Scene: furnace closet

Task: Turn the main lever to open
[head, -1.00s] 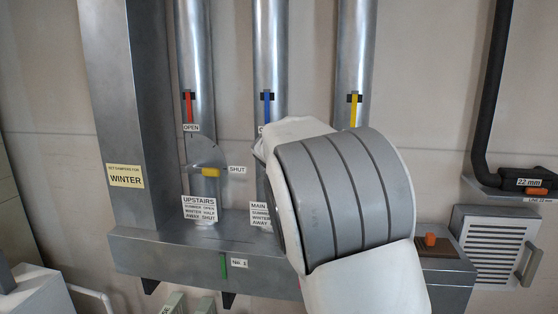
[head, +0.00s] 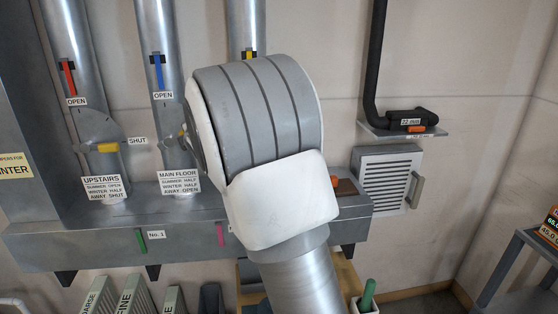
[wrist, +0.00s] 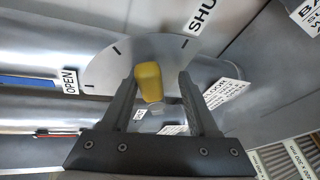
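The main lever's yellow handle (wrist: 148,82) stands in front of a round grey dial plate (wrist: 108,68) in the wrist view. The plate has dark tick marks, with an OPEN label (wrist: 69,81) at left and a SHUT label (wrist: 203,16) at upper right. My gripper (wrist: 160,80) is open, its fingers on either side of the handle. The handle is nearer the left finger, with a gap to the right one; I cannot tell whether the left touches. In the head view, my arm hides the gripper and most of this lever, below the blue-striped duct (head: 166,100).
The UPSTAIRS duct (head: 70,30), with its own yellow lever (head: 108,148), stands to the left. A grey horizontal box (head: 90,245) runs below the ducts. At right are a louvred vent (head: 385,180) and a black pipe (head: 373,60). A dark cart (head: 515,275) stands at far right.

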